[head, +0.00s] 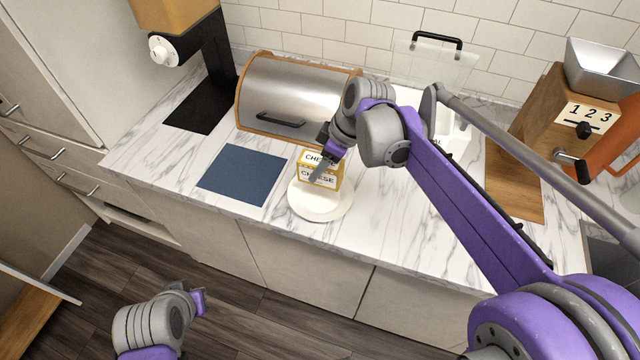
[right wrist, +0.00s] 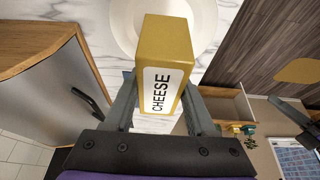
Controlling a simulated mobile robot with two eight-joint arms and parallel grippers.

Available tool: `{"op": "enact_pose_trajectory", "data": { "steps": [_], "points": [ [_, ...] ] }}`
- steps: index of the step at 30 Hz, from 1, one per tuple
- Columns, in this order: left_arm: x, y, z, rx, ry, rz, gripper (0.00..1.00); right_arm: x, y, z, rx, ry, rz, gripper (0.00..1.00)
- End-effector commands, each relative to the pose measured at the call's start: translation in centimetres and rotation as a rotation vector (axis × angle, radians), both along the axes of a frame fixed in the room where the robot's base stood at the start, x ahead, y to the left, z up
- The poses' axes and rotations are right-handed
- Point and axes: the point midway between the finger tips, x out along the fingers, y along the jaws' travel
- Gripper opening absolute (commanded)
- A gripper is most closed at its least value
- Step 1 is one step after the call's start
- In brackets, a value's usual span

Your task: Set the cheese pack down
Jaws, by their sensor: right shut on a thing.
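The cheese pack (head: 318,181) is a yellow box with white CHEESE labels. My right gripper (head: 324,163) is shut on it. In the right wrist view the pack (right wrist: 168,38) sits between the two fingers of the right gripper (right wrist: 160,98). The pack is over the back part of a round white plate (head: 320,207), which also shows behind it in the right wrist view (right wrist: 124,27). I cannot tell whether the pack touches the plate. My left gripper (head: 196,301) is low at the bottom left, away from the counter; its fingers are unclear.
A blue mat (head: 242,174) lies left of the plate. A bread box (head: 290,92) with a steel front stands behind. A wooden grinder (head: 561,125) stands at the right. Marble counter (head: 390,215) is bare right of the plate. The counter's front edge is close to the plate.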

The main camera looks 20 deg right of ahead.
Motion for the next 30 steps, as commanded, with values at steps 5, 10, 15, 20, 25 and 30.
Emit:
{"op": "enact_pose_trajectory", "data": {
  "steps": [5, 10, 15, 20, 25, 30],
  "points": [
    [-0.1, 0.0, -0.2, 0.000, 0.002, 0.000, 0.00, 0.0, 0.0, -2.0, 0.000, 0.000, 0.000, 0.00],
    [-0.2, 0.0, -0.5, 0.000, 0.003, 0.000, 0.00, 0.0, 0.0, -4.4, 0.000, 0.000, -0.001, 0.00],
    [-0.2, 0.0, -0.6, 0.000, 0.004, 0.000, 0.00, 0.0, 0.0, -5.7, 0.000, 0.000, -0.001, 0.00],
    [-0.2, 0.0, -0.5, 0.000, 0.004, 0.000, 0.00, 0.0, 0.0, -5.7, 0.000, 0.000, -0.001, 0.00],
    [-0.3, 0.0, -0.8, 0.000, 0.006, 0.000, 0.00, -0.1, 0.0, -6.1, 0.000, 0.000, -0.001, 0.00],
    [-0.3, 0.0, -0.9, 0.000, 0.006, 0.000, 0.00, 0.0, 0.0, -6.1, 0.000, 0.000, -0.001, 0.76]
  ]
}}
